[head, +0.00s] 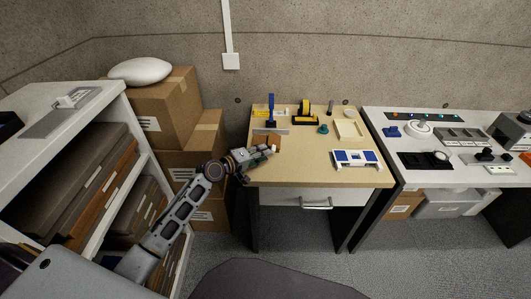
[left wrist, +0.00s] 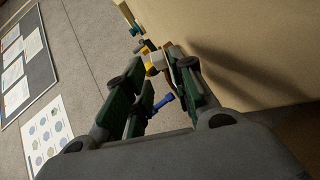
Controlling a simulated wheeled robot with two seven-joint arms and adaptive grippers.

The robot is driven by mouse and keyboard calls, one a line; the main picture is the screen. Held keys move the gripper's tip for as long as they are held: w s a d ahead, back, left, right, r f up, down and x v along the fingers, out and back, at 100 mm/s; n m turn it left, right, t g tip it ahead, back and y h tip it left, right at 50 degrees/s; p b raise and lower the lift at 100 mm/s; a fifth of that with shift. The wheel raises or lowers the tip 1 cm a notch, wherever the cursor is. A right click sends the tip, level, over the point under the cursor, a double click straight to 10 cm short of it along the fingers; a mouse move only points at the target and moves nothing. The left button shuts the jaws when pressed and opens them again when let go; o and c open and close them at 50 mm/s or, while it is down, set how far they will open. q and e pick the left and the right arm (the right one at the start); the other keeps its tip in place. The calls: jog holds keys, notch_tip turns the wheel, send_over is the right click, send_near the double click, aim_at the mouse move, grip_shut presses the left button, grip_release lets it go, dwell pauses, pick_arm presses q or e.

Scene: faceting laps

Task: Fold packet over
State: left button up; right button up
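A small brown-orange flat piece (head: 273,140) sits on the wooden desk (head: 310,172) near its left side; I cannot tell for certain that it is the packet. My left gripper (head: 270,150) is low over the desk's left edge, its fingertips right beside this piece. In the left wrist view the gripper's two dark green fingers (left wrist: 160,82) stand apart, with a gap between them. Small white and brown shapes show near the fingertips there; whether they touch is unclear. My right gripper is in neither view.
On the desk stand a blue upright tool (head: 271,110), a yellow-black dispenser (head: 306,112), a teal knob-like piece (head: 323,129), a cream tray (head: 338,135) and a white-blue holder (head: 342,163). The desk's front middle is clear. A white shelf (head: 135,112) stands left, boxes behind.

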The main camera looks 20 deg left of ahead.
pick_arm(q)
jog(key=shift+v, duration=4.05)
